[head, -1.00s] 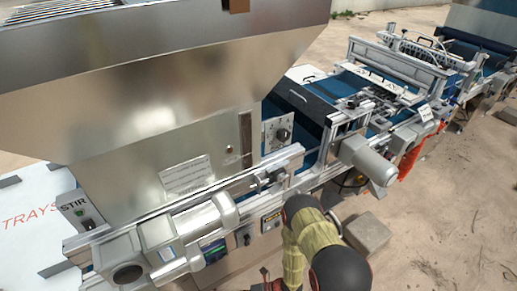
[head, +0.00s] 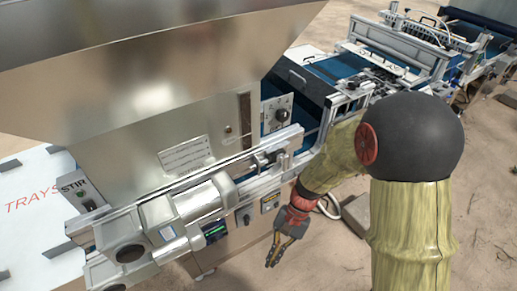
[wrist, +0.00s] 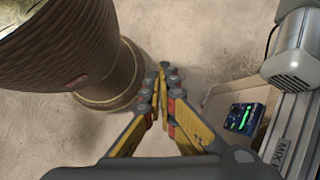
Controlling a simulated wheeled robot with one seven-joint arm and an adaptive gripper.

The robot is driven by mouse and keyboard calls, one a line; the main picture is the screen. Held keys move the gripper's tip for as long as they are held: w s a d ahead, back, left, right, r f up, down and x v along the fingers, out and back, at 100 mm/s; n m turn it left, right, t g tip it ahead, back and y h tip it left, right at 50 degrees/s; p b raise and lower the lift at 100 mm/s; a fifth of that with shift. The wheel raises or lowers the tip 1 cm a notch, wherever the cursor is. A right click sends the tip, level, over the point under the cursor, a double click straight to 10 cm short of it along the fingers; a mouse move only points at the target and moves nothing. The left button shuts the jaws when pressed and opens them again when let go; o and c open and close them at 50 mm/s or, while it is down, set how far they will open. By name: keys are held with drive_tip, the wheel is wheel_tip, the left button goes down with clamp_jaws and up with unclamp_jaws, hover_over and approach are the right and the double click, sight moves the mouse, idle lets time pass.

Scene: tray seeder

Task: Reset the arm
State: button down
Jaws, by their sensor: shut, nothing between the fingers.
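My gripper (head: 274,262) hangs low in front of the machine in the head view, fingers pointing down and to the left. In the wrist view my gripper (wrist: 163,72) has its fingertips together with nothing between them. My arm, in a yellow-green sleeve with a black rounded joint, fills the right of the head view and bends down to the gripper. The gripper is apart from the seeder (head: 225,250).
A metal hopper (head: 150,65) rises above the seeder. A motor (head: 205,200) and a small lit display (head: 215,231) are on its front; the display also shows in the wrist view (wrist: 244,118). A white TRAYS table (head: 35,190) is at left. Bare ground is at lower right.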

drive_tip(key=s+d+r+n+t+h, duration=0.1)
drive_tip(key=d+r+t, duration=0.2)
drive_tip(key=r, duration=0.6)
drive_tip(key=s+d+r+n+t+h, duration=0.1)
drive_tip(key=d+r+t, duration=0.3)
drive_tip(key=r, duration=0.6)
drive_tip(key=s+d+r+n+t+h, duration=0.1)
drive_tip(key=d+r+n+t+h, duration=0.1)
drive_tip(key=d+r, duration=0.5)
wheel_tip(320, 180, up, 2)
drive_tip(key=shift+s+d+r+n+t, duration=0.15)
drive_tip(key=shift+d+r+n+t, duration=0.1)
drive_tip(key=shift+n+t, duration=0.6)
drive_tip(key=shift+f, duration=0.1)
